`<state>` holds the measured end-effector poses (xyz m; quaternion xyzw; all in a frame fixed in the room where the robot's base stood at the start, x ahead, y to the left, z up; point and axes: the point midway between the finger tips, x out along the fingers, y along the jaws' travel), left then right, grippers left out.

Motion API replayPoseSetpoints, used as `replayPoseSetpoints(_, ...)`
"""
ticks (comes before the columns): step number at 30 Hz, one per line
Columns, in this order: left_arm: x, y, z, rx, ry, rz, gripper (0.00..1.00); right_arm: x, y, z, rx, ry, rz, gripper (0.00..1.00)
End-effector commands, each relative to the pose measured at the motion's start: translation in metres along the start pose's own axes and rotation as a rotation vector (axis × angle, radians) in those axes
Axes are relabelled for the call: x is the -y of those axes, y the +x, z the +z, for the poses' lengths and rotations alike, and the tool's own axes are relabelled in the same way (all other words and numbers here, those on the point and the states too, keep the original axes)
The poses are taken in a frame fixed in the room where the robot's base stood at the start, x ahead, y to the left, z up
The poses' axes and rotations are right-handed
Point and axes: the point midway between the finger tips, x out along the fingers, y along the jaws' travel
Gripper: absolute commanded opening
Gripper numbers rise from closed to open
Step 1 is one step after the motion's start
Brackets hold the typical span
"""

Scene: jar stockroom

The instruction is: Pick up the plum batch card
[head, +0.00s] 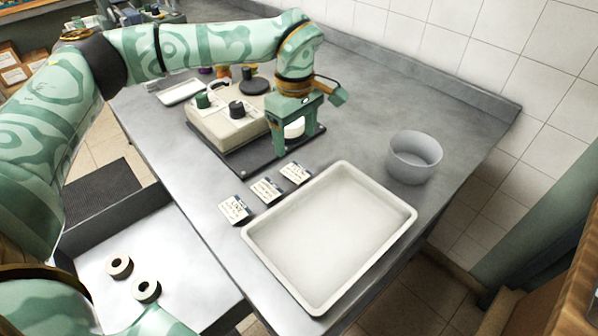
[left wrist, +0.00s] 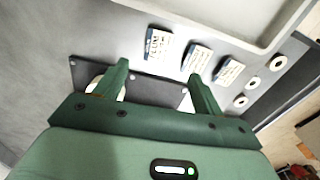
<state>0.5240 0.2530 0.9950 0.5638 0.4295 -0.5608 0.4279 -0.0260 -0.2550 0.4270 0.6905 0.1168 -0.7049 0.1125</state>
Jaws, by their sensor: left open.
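Three small white batch cards with dark print lie in a row on the steel bench: a left one (head: 234,209), a middle one (head: 266,190) and a right one (head: 296,173). The print is too small to tell which is plum. In the left wrist view they show in reverse order: the right one (left wrist: 158,45), the middle one (left wrist: 196,58) and the left one (left wrist: 229,71). My left gripper (head: 294,138) is open and empty above the dark base plate, just beyond the right card. Its fingers (left wrist: 159,72) touch no card. My right gripper is out of view.
A cream machine (head: 228,125) with dark knobs stands on the plate behind the cards. A white tray (head: 262,262) lies close in front of them, and a grey bowl (head: 414,157) stands to the right. Two rolls (head: 119,265) (head: 146,289) lie on a lower surface at left.

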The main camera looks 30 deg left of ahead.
Motion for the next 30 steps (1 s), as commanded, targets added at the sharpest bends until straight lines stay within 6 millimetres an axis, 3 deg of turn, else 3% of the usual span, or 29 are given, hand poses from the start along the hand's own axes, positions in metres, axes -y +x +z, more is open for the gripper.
replayPoseSetpoints(1, 0.000, 0.018, 0.000, 0.002, -0.001, -0.007, 0.69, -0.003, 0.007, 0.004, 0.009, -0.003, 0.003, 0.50)
replayPoseSetpoints(3, 0.000, 0.032, 0.000, 0.002, -0.002, -0.006, 0.69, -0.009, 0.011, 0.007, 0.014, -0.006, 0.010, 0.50)
replayPoseSetpoints(7, 0.000, 0.046, -0.001, 0.001, -0.002, -0.003, 0.69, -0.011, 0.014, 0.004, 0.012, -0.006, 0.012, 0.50)
replayPoseSetpoints(13, -0.001, 0.059, 0.000, 0.001, -0.002, -0.002, 0.69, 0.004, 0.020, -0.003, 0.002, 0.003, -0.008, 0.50)
replayPoseSetpoints(20, -0.004, 0.098, 0.002, 0.002, -0.002, -0.005, 0.69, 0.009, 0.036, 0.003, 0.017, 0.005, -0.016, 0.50)
replayPoseSetpoints(28, -0.004, 0.100, 0.002, 0.000, -0.002, 0.000, 0.69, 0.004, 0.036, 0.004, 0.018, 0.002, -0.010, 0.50)
replayPoseSetpoints(30, -0.004, 0.100, 0.002, 0.000, -0.002, 0.000, 0.50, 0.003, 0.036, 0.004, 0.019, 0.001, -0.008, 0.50)
